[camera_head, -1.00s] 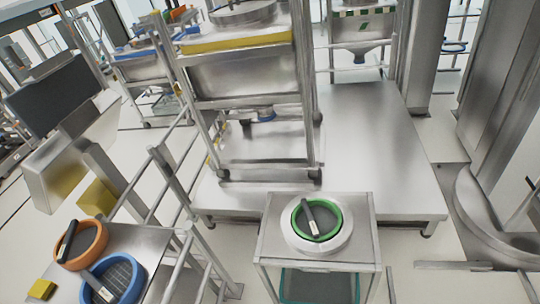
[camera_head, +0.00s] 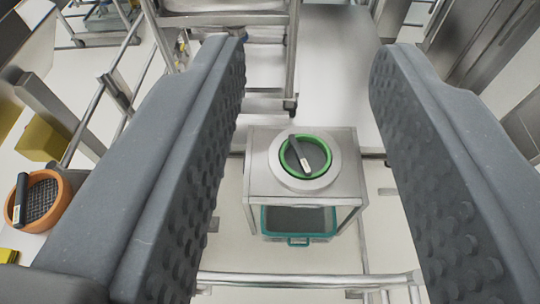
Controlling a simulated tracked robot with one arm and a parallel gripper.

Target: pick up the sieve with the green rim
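The sieve with the green rim (camera_head: 327,167) sits on a pale round ring (camera_head: 275,165) on top of a small steel stand (camera_head: 262,186). A dark handle with a light label lies across its mesh. My gripper (camera_head: 308,60) shows as two wide grey studded fingers, one on each side of the picture. The fingers are far apart with nothing between them. The sieve shows in the gap, beyond and below the fingers, and is not touched. The left finger hides part of the bench at left.
An orange-rimmed sieve (camera_head: 64,196) lies on a bench at far left, near a yellow block (camera_head: 40,138). A teal-rimmed bin (camera_head: 299,241) sits under the stand. Steel rails (camera_head: 310,281) cross the near floor. A steel frame and platform (camera_head: 338,60) stand behind the stand.

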